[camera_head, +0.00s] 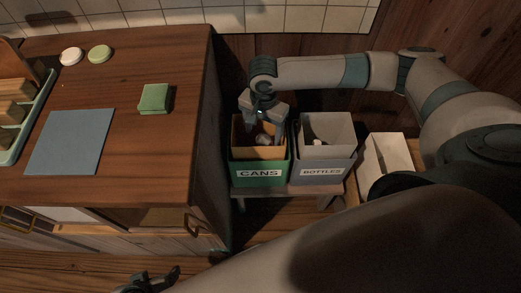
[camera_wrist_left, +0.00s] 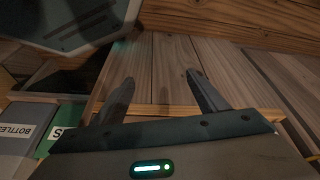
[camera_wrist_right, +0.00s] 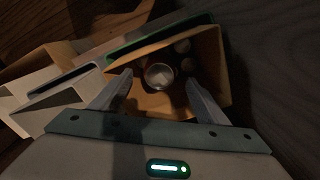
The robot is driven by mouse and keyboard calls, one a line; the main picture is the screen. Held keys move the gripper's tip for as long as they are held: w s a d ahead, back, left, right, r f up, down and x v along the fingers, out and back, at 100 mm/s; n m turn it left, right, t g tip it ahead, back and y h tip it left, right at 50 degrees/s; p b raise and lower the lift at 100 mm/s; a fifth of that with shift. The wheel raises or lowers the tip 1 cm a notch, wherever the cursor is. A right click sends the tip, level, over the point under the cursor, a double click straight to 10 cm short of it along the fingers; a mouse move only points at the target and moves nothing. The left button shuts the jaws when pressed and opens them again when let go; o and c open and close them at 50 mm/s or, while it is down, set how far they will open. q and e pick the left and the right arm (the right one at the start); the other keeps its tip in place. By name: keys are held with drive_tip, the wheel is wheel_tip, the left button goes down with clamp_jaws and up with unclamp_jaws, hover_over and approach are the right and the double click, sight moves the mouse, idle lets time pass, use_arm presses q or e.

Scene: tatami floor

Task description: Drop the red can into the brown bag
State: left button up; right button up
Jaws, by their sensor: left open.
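The brown bag (camera_head: 243,128) lines the green CANS bin (camera_head: 259,173); it also shows in the right wrist view (camera_wrist_right: 209,68). My right gripper (camera_head: 263,118) is above the bag, pointing down. In the right wrist view its fingers (camera_wrist_right: 158,92) are spread apart. A round can with a pale top (camera_wrist_right: 160,76) shows between and beyond the fingertips, inside the bag outline, with a gap to each finger. Its side colour is too dark to tell, so I cannot confirm a red can. My left gripper (camera_head: 155,280) is low at the bottom edge, open and empty in the left wrist view (camera_wrist_left: 160,90).
Other small cans (camera_wrist_right: 183,47) show inside the bag. A grey BOTTLES bin (camera_head: 325,164) stands right of the CANS bin, then a white bin (camera_head: 386,158). The wooden counter (camera_head: 150,55) at left carries a blue mat (camera_head: 70,142) and a green block (camera_head: 154,98).

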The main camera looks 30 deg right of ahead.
drive_tip(key=shift+r, duration=0.1)
drive_tip(key=shift+r, duration=0.5)
use_arm(q)
drive_tip(key=shift+s+a+f+g+y+p, duration=0.15)
drive_tip(key=shift+a+f+g+p, duration=0.25)
drive_tip(key=shift+f+p, duration=0.4)
drive_tip(key=shift+s+a+f+g+y+p, duration=0.2)
drive_tip(key=shift+a+f+p, duration=0.35)
drive_tip(key=shift+f, duration=0.4)
use_arm(e)
wheel_tip(320, 180, up, 16)
use_arm(q)
drive_tip(key=shift+w+r, duration=0.1)
use_arm(e)
drive_tip(key=shift+r, duration=0.1)
